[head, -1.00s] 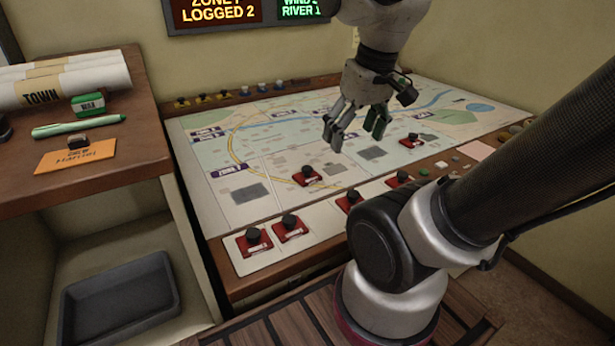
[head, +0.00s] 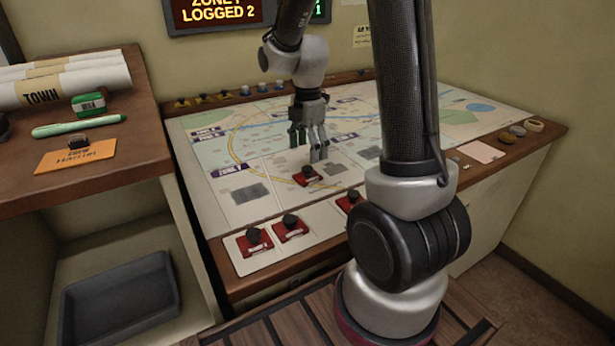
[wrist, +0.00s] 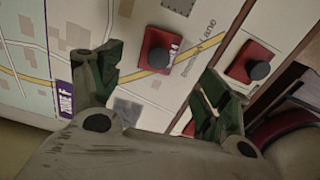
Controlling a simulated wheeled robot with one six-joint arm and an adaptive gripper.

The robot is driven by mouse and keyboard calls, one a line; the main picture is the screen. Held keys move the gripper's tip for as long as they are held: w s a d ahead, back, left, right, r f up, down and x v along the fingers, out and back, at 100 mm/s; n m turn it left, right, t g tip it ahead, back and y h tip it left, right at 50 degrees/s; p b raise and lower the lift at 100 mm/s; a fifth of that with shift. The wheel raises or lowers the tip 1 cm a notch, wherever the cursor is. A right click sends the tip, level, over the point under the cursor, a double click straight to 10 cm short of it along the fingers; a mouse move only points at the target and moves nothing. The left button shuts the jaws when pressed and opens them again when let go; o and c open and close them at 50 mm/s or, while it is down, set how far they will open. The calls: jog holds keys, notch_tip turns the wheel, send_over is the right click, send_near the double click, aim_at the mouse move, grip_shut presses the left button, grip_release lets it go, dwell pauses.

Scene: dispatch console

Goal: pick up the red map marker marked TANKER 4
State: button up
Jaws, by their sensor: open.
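Red map markers with black knobs lie at the console. One red marker (head: 307,178) lies on the map, just below and in front of my gripper (head: 309,148) in the head view. My gripper is open and empty, pointing down. In the wrist view the same marker seems to be the red one (wrist: 154,50) ahead of and between the spread fingertips (wrist: 160,85); its label is partly hidden by the knob and seems to end in 4. Another red marker (wrist: 250,63) is beyond the right finger. No full TANKER 4 label is readable.
More red markers (head: 254,242) (head: 290,229) (head: 349,201) sit on the pale front strip. My arm hides the map's right-middle part. A side desk (head: 140,140) with rolled maps (head: 70,80) stands left, above a grey tray (head: 120,300). Small pieces line the map's back edge.

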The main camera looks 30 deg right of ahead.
aim_at(307, 168)
notch_tip(307, 168, down, 8)
jog(key=shift+w+r, duration=0.1)
jog(key=shift+r, duration=0.05)
jog(key=shift+c, duration=0.4)
jog(key=c, duration=1)
